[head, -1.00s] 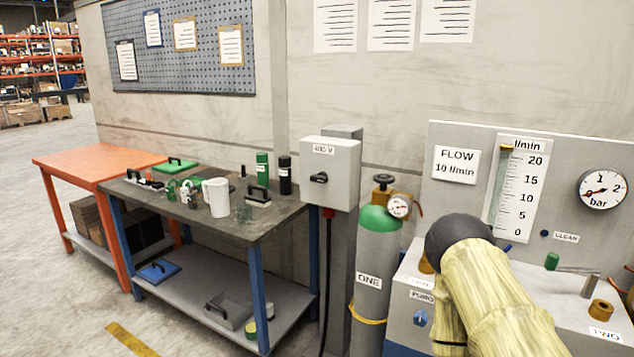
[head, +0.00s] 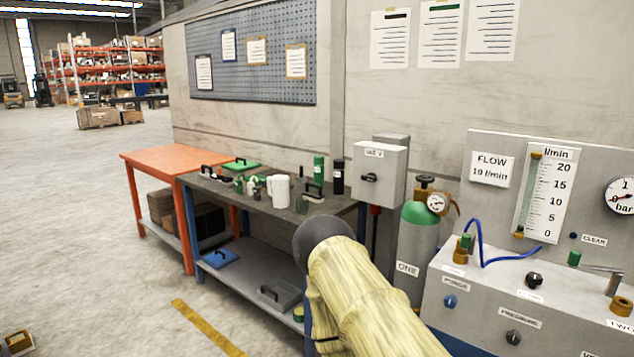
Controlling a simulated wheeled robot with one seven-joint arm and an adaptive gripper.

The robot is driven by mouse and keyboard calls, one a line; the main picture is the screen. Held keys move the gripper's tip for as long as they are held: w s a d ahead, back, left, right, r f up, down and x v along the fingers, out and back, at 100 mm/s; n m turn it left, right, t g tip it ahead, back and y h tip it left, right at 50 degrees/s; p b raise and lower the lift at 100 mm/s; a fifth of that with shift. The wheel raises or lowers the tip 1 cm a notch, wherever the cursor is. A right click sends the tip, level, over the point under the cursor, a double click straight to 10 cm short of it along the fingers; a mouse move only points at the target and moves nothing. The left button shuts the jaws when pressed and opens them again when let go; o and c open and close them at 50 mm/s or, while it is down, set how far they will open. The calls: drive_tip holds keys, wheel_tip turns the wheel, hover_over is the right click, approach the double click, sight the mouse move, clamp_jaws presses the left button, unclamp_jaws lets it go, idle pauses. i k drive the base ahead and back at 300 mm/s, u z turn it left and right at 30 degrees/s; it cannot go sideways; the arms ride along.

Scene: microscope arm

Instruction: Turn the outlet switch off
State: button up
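A grey wall box (head: 380,175) labelled as a voltage box carries a black rotary knob (head: 370,178) on its front. It hangs at the right end of the dark workbench, above and left of the gas cylinder. No label reading outlet is legible, so I cannot tell if this knob is the outlet switch. My arm, in a pale yellow sleeve with a dark round end, reaches in from the bottom, below and left of the box in the picture. My gripper itself is not in view.
A green-topped cylinder (head: 421,215) with a gauge stands right of the box. A grey panel bench (head: 540,285) with knobs and a blue hose is at the right. The dark workbench (head: 290,207) holds a white mug (head: 279,190) and small items.

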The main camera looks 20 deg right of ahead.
sight(371, 177)
drive_tip(key=u, duration=0.45)
drive_tip(key=i, duration=1.05)
drive_tip(key=z, duration=0.4)
